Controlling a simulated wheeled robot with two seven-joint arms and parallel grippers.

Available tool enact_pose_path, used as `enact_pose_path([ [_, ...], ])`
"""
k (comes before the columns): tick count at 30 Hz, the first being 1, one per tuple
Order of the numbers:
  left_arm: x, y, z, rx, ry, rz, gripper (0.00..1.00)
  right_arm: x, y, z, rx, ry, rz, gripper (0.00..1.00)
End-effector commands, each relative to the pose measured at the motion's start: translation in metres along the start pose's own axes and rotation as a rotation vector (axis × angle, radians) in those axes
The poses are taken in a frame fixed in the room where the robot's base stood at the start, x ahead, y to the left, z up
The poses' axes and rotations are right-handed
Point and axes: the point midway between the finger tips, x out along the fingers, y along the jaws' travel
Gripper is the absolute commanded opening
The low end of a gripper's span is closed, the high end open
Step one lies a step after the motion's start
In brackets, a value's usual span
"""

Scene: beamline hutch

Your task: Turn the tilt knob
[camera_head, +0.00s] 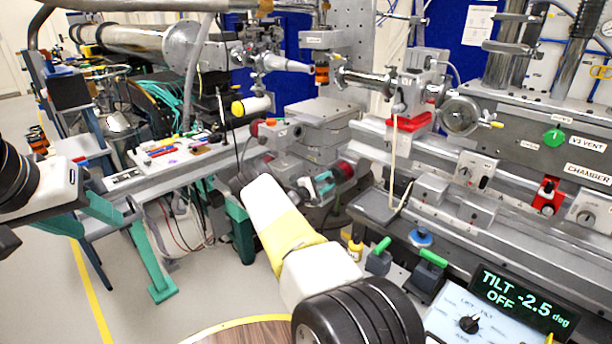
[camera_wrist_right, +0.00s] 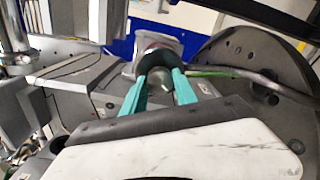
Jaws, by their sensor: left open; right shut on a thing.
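The tilt knob (camera_head: 344,170) looks dark red and sits on the side of the grey stage stack in the middle of the head view. My right gripper (camera_head: 326,183) reaches it with teal fingers. In the right wrist view, my right gripper (camera_wrist_right: 160,88) has its fingers on both sides of the round knob (camera_wrist_right: 158,62), shut on it. The fingers hide part of the knob. My left gripper (camera_head: 112,230) is open and empty at the left, away from the knob.
A grey rail bench (camera_head: 165,172) with small tools runs at the left. Open floor (camera_head: 40,290) lies at the lower left.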

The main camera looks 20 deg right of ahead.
Motion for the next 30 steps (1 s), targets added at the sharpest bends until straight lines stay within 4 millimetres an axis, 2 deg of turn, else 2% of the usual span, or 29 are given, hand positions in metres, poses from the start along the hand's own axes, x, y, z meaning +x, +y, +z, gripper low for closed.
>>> enact_pose_path([
  [6,0.0000,0.0000,0.0000,0.000,0.000,0.000,0.45,-0.0005,0.0007,-0.0004,0.177,0.001,0.002,0.00],
  [15,0.0000,0.0000,0.0000,0.000,0.000,0.000,0.45,-0.0001,0.0004,0.0000,0.342,0.000,0.001,0.00],
  [30,0.0000,0.0000,0.0000,0.000,0.000,0.000,0.45,0.0000,0.0001,0.0004,0.410,-0.001,0.000,0.00],
])
